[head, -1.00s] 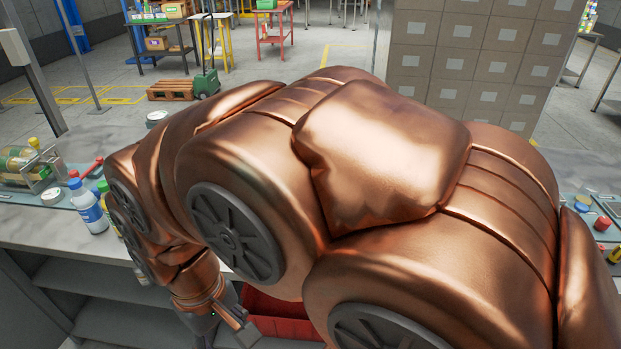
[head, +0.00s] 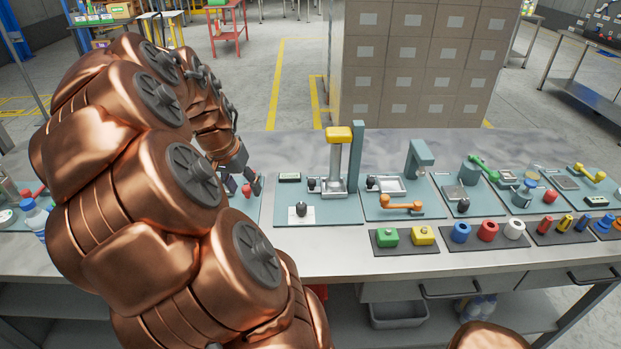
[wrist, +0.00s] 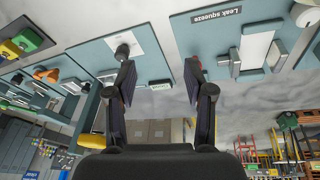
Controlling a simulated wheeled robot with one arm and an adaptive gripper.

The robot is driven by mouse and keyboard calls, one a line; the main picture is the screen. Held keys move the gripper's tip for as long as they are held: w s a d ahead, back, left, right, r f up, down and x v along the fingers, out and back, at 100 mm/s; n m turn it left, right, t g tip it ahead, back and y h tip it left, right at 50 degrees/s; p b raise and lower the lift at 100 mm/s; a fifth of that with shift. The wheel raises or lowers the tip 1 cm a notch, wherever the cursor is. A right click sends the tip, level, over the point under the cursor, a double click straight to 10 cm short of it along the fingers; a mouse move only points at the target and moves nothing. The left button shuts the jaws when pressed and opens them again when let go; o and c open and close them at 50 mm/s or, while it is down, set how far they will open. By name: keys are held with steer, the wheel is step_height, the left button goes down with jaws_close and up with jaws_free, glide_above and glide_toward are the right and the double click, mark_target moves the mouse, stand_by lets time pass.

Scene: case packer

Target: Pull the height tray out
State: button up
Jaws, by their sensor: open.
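In the head view, a small metal tray (head: 334,187) with a black knob (head: 311,184) sits at the foot of a tall stand with a yellow top (head: 339,134). I take this as the height station; no label on it is readable. My gripper (head: 244,186) is left of that station, over the bench, apart from the tray. In the wrist view my gripper (wrist: 161,78) is open with nothing between its fingers. A black knob on a white card (wrist: 123,51) shows beside the left finger. The tray is not clear there.
A second station (head: 388,186) with a similar tray stands to the right, with an orange handle (head: 402,206) before it. Green and yellow blocks (head: 388,236) lie in front. Bare bench top (head: 300,262) runs along the front.

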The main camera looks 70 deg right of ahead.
steer(key=s+d+f+m, duration=0.2)
steer(key=d+m, duration=0.1)
steer(key=d, duration=0.7)
steer(key=m+g+h, duration=0.1)
steer(key=m, duration=0.2)
glide_toward(311, 181)
steer(key=f, duration=0.2)
steer(key=shift+d+p+x, duration=0.25)
steer(key=shift+p+x, duration=0.55)
steer(key=shift+x, duration=1.1)
steer(key=shift+d+p+x, duration=0.2)
steer(key=shift+p+x, duration=0.6)
steer(key=shift+x, duration=1.15)
steer(key=shift+r, duration=0.2)
jaws_close()
